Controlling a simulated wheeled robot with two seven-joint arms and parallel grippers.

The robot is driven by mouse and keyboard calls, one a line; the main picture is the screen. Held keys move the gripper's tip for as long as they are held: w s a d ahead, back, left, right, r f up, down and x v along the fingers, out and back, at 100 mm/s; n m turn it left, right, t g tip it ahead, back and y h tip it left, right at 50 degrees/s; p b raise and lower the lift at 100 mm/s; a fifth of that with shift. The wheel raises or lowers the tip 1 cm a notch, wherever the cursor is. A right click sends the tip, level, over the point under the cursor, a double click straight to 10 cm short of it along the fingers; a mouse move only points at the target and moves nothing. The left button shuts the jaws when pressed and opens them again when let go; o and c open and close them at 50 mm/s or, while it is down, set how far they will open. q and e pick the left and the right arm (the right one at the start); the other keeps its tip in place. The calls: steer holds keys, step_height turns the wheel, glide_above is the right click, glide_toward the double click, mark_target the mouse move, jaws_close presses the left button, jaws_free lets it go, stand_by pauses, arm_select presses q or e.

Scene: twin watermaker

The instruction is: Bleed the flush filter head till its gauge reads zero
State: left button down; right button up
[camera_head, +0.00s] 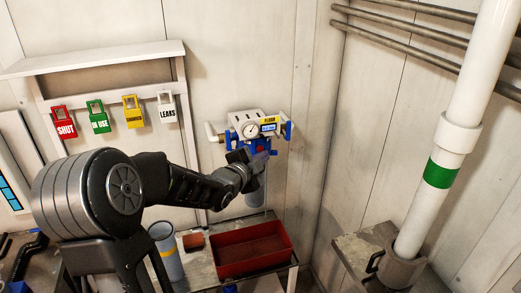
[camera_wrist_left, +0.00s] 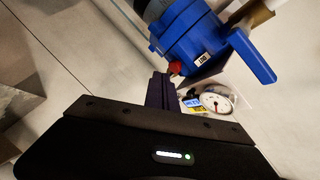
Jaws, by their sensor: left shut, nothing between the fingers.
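The flush filter head (camera_head: 262,142) is on the back wall, under a white bracket (camera_head: 262,116). It is blue, and a blue lever (camera_head: 289,129) stands at its right. A round white gauge (camera_head: 250,130) sits on its front; its needle is too small to read. In the left wrist view the blue head (camera_wrist_left: 195,40) shows with a small red button (camera_wrist_left: 176,67), and the gauge (camera_wrist_left: 215,102) lies beyond the fingers. My left gripper (camera_head: 262,160) is shut and empty in front of the head. Its fingertips (camera_wrist_left: 160,88) are close to the red button; contact cannot be told. My right gripper is out of view.
A red tray (camera_head: 250,272) sits on the bench below the filter. A grey cup (camera_head: 166,252) with a yellow band stands left of it. Coloured tags, including a red one (camera_head: 64,122), hang under a shelf (camera_head: 90,58). A white pipe (camera_head: 455,130) rises at right.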

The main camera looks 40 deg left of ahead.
arm_select(q)
steer(key=shift+w+a, duration=0.1)
steer(key=shift+a, duration=0.1)
stand_by(0.7)
steer(key=shift+w+a+b, duration=0.15)
steer(key=shift+b, duration=0.15)
steer(key=shift+w+a, duration=0.25)
steer(key=shift+a, duration=0.15)
stand_by(2.4)
stand_by(1.0)
steer(key=shift+s+d+b, duration=0.5)
steer(key=shift+d+b, duration=0.25)
steer(key=shift+b, duration=0.1)
